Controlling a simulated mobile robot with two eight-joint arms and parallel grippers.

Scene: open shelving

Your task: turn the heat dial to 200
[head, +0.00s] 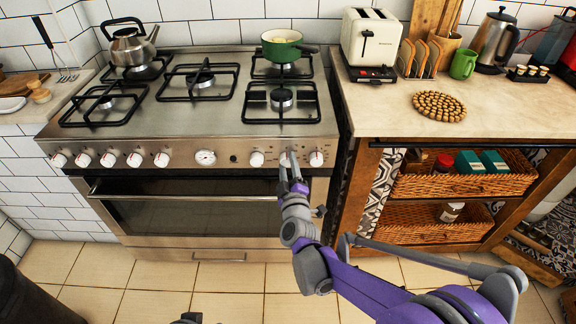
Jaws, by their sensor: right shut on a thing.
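The steel oven range (190,118) has a front panel with a row of white dials with red marks. My right gripper (289,170) reaches up from below to this panel and is shut on the second dial from the right (287,157). Its fingers cover part of that dial, and its number scale is too small to read. White dials stand on both sides of it, one on the left (257,159) and one on the right (316,159). My left gripper's fingers do not show.
The oven door handle (180,197) runs across the front below the dials. A kettle (130,45) and a green pot (282,46) stand on the hob. To the right, a counter (370,118) holds a toaster (370,40), with wicker baskets (455,182) beneath.

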